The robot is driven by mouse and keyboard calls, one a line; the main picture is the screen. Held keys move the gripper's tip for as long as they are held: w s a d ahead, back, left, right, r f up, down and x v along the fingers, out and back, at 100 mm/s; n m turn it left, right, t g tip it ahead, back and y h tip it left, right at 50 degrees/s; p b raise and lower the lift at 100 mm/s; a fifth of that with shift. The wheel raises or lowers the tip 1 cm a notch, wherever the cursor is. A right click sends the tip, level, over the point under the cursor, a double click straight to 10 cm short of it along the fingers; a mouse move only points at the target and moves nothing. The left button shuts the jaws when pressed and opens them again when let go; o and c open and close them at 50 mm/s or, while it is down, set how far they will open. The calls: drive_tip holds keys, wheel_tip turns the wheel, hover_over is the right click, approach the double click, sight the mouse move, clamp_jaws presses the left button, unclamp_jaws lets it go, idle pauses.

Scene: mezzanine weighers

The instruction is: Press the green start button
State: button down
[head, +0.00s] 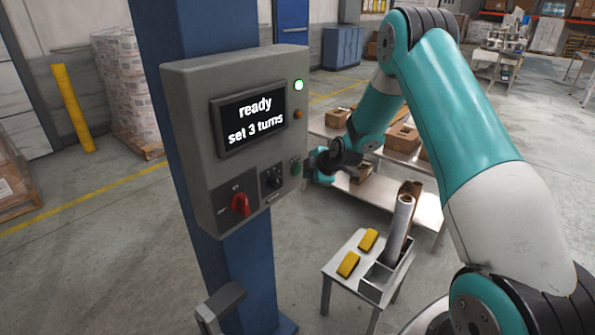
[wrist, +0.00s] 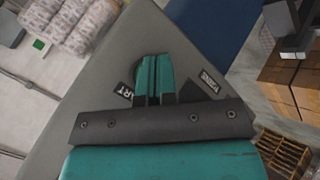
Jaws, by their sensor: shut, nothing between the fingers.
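A grey control box (head: 238,140) is mounted on a blue column. Its screen (head: 252,115) reads "ready" and "set 3 turns". The green start button (head: 296,168) is low on the box's right side, beside my gripper (head: 309,167). In the wrist view my gripper (wrist: 154,78) is shut and empty, its teal fingers in front of the grey box face (wrist: 110,75). A partly covered label ending in "ART" is left of the fingers, and a "TURNS" label is right.
The box also carries a lit green lamp (head: 298,85), an orange lamp (head: 297,114), a red knob (head: 240,204) and a black dial (head: 272,179). A small table (head: 343,248) with yellow blocks and a roll stands below my arm. Open floor lies at left.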

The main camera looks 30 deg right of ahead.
drive_tip(key=shift+w+a+b, duration=0.15)
drive_tip(key=shift+w+b, duration=0.25)
drive_tip(key=shift+w, duration=0.05)
